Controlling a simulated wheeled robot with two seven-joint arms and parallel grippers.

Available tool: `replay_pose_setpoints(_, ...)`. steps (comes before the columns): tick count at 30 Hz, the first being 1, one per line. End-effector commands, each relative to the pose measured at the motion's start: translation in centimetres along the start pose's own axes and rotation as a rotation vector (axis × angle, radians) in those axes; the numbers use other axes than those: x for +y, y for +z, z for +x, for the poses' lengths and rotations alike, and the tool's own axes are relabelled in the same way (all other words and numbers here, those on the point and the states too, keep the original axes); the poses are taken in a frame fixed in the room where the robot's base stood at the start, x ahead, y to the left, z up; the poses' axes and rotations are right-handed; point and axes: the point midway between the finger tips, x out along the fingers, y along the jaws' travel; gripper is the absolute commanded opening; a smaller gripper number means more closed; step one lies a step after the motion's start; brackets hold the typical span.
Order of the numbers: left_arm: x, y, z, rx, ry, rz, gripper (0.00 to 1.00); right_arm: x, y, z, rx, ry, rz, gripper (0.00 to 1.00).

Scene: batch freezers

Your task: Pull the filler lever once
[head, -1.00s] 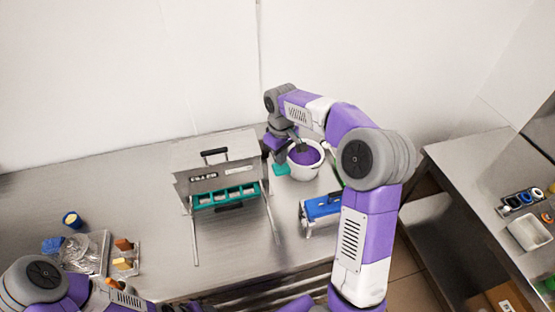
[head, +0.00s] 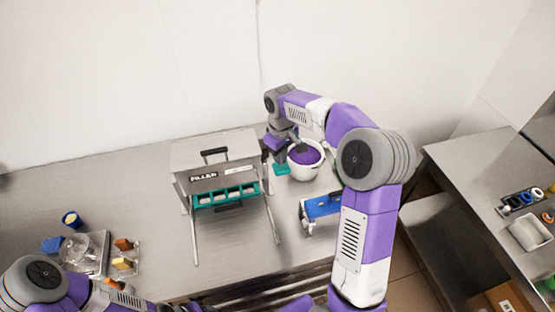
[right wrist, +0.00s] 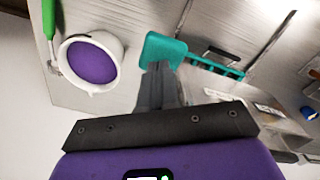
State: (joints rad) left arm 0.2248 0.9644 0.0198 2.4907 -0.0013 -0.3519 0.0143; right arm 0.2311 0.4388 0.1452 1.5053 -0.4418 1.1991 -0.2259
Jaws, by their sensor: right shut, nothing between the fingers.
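The filler (head: 190,158) is a grey metal machine on legs on the bench, with its label on the front. A black handle (head: 214,152), perhaps the lever, stands out at its upper front. A teal tray with several compartments (head: 225,196) sits at its lower front; it also shows in the right wrist view (right wrist: 215,67). My right gripper (right wrist: 161,72) is shut and empty, to the right of the filler. In the right wrist view its fingertips overlap a flat teal piece (right wrist: 165,47); I cannot tell whether they touch. My left gripper is not clearly visible; only its arm shows at lower left.
A white bowl with purple content (head: 305,160) stands right beside my right gripper. A blue-topped device (head: 322,207) is in front of it. A scale (head: 85,250), small blocks and a blue cup (head: 72,219) are at the left. Bench surface between is clear.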

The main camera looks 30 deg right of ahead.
Motion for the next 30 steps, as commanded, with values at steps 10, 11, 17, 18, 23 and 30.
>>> replay_pose_setpoints(10,-0.5,-0.1,1.2,0.000,0.000,0.000,0.50,0.0,0.0,2.0,-0.001,0.000,0.000,0.00)
replay_pose_setpoints(11,-0.5,-0.1,1.3,0.000,0.000,0.000,0.50,0.0,0.0,2.2,-0.001,0.000,0.000,0.00)
replay_pose_setpoints(17,-0.7,-0.1,1.9,0.000,0.000,0.000,0.50,0.0,0.0,3.2,-0.001,-0.001,-0.001,0.00)
replay_pose_setpoints(18,-0.8,-0.1,2.0,0.000,0.000,0.000,0.50,0.0,0.0,3.4,-0.001,-0.001,-0.001,0.00)
replay_pose_setpoints(23,-0.9,-0.1,2.5,0.000,0.000,0.000,0.50,0.0,0.0,4.2,0.000,0.000,-0.001,0.00)
replay_pose_setpoints(30,-1.2,-0.1,3.2,0.000,0.000,0.000,0.50,0.0,0.0,5.4,-0.001,0.000,-0.001,0.00)
